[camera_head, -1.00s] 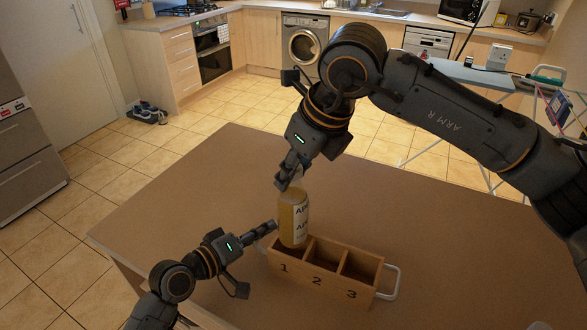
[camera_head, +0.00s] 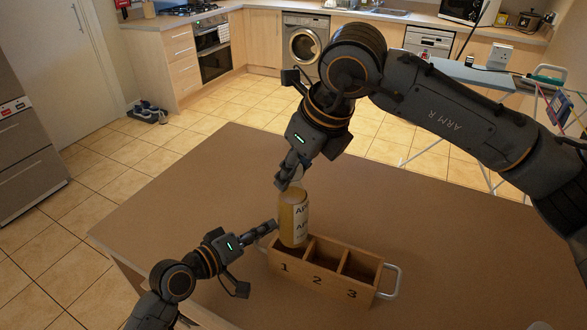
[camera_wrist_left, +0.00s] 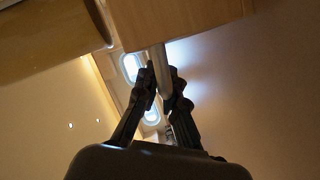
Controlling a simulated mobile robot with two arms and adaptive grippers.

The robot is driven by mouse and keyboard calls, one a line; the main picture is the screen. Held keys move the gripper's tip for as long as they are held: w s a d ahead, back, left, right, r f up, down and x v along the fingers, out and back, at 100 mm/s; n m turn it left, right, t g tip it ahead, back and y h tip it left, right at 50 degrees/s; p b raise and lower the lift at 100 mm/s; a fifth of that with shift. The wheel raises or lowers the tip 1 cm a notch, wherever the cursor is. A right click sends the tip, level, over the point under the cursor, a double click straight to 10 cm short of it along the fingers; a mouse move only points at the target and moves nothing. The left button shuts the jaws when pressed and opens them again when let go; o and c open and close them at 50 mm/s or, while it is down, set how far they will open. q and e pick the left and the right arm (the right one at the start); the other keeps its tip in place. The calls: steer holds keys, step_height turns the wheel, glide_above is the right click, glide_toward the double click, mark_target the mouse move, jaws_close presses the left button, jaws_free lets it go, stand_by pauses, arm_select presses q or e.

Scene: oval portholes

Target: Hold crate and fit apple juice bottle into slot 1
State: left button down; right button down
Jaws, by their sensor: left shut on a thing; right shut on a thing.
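A wooden crate (camera_head: 313,283) with three slots numbered 1, 2 and 3 stands on the brown table. My left gripper (camera_head: 272,227) is shut on the crate's left metal handle, which shows between the fingers in the left wrist view (camera_wrist_left: 163,72). The apple juice bottle (camera_head: 293,218), amber with a white label, is upright at slot 1. Its lower end is hidden behind the crate's front wall, so I cannot tell how deep it sits. My right gripper (camera_head: 284,184) is shut on the bottle's top from above. Slots 2 and 3 look empty.
The brown table (camera_head: 430,240) is clear around the crate. A second metal handle (camera_head: 391,283) sticks out at the crate's right end. Kitchen cabinets, an oven and a washing machine (camera_head: 303,45) stand far behind, with an ironing board (camera_head: 480,75) at the back right.

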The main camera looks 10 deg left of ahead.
mark_target(294, 202)
arm_select(q)
steer(key=shift+f, duration=0.15)
arm_select(e)
steer(key=shift+f, duration=0.2)
steer(key=shift+f, duration=0.35)
steer(key=shift+f, duration=0.45)
steer(key=shift+f, duration=0.7)
arm_select(q)
steer(key=shift+s, duration=0.1)
arm_select(e)
steer(key=shift+f, duration=0.45)
steer(key=shift+f, duration=0.6)
steer(key=shift+f, duration=0.2)
steer(key=shift+f, duration=0.7)
steer(key=shift+f, duration=0.6)
stand_by(0.5)
